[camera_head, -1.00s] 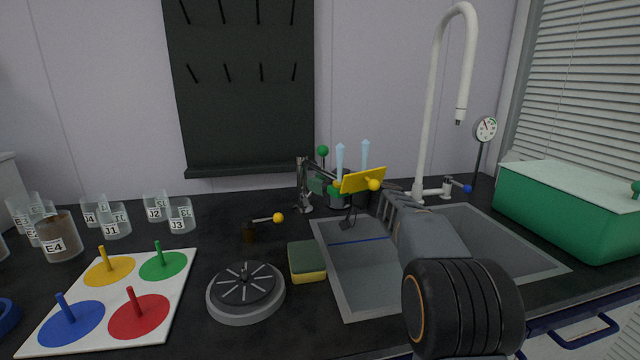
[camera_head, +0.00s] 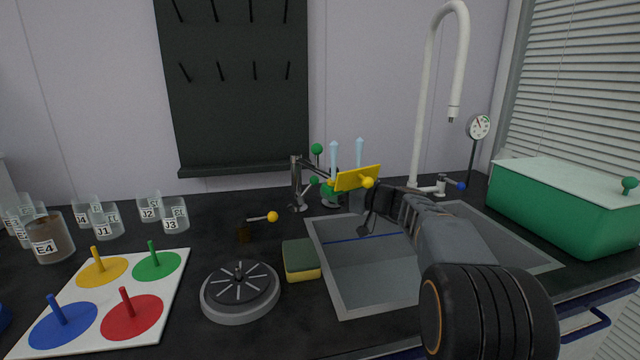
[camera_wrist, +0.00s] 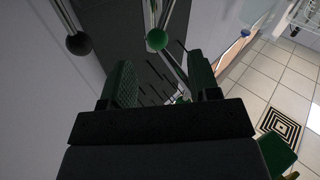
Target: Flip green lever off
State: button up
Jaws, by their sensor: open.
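A green ball knob (camera_wrist: 157,40) on a thin metal rod shows in the wrist view, just beyond and between the fingertips. I see no contact with it. A dark ball knob (camera_wrist: 79,43) on another rod is to its left. My gripper (camera_wrist: 160,62) is open, with a textured dark green pad on each side and nothing between them. In the head view a green ball (camera_head: 317,149) stands upright above the metal fixture (camera_head: 297,185) behind the sink. My arm reaches over the sink to this fixture; the yellow plate and arm partly hide the gripper there.
The sink (camera_head: 365,270) lies under my arm. A white tap (camera_head: 417,130) and a dial gauge (camera_head: 478,127) stand behind it. A green box (camera_head: 560,210) is at right. A sponge (camera_head: 301,260), a round grey device (camera_head: 240,290) and labelled beakers (camera_head: 105,221) are at left.

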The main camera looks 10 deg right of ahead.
jog(key=v, duration=0.7)
jog(key=shift+s+d, duration=0.2)
jog(key=shift+c, duration=0.4)
